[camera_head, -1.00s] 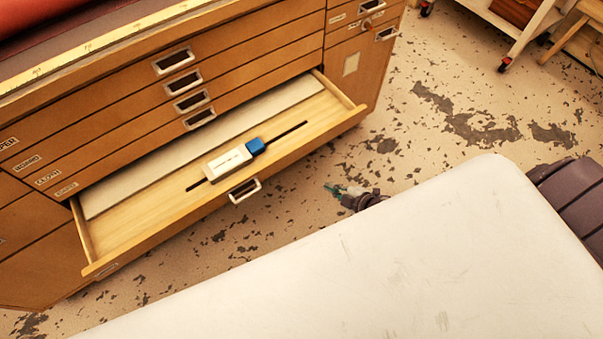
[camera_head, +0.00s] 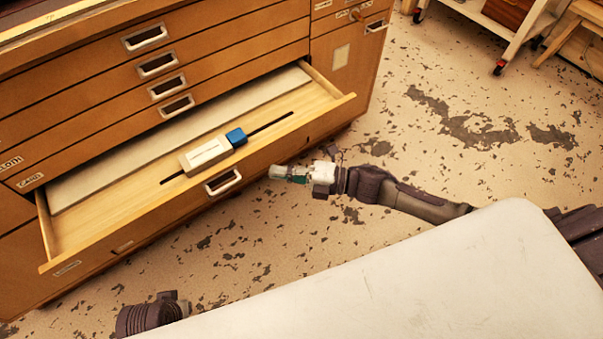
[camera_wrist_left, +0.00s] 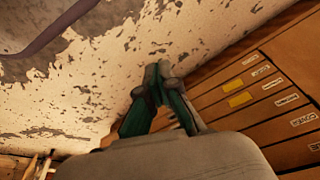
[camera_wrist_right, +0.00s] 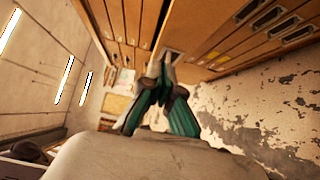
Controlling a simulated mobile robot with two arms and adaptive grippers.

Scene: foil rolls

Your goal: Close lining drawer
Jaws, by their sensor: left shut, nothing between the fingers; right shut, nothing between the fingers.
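The open drawer (camera_head: 100,225) is wooden and sticks out of the lower part of a wooden cabinet (camera_head: 75,82). A metal pull handle (camera_head: 223,182) is on its front. My right gripper (camera_head: 272,171) is shut and empty, just right of the drawer front and apart from the handle in the head view. It also shows shut in the right wrist view (camera_wrist_right: 165,60). My left gripper is hidden in the head view, where only part of my left arm shows at the bottom. In the left wrist view it is shut and empty (camera_wrist_left: 158,68), with labelled drawer fronts to the right.
Inside the drawer lie a pale sheet (camera_head: 120,168) and a white and blue block (camera_head: 207,156) on a dark slot. Several shut drawers are above. Bare, worn floor (camera_head: 430,150) lies right of the cabinet. A wheeled cart (camera_head: 510,40) stands at the far right.

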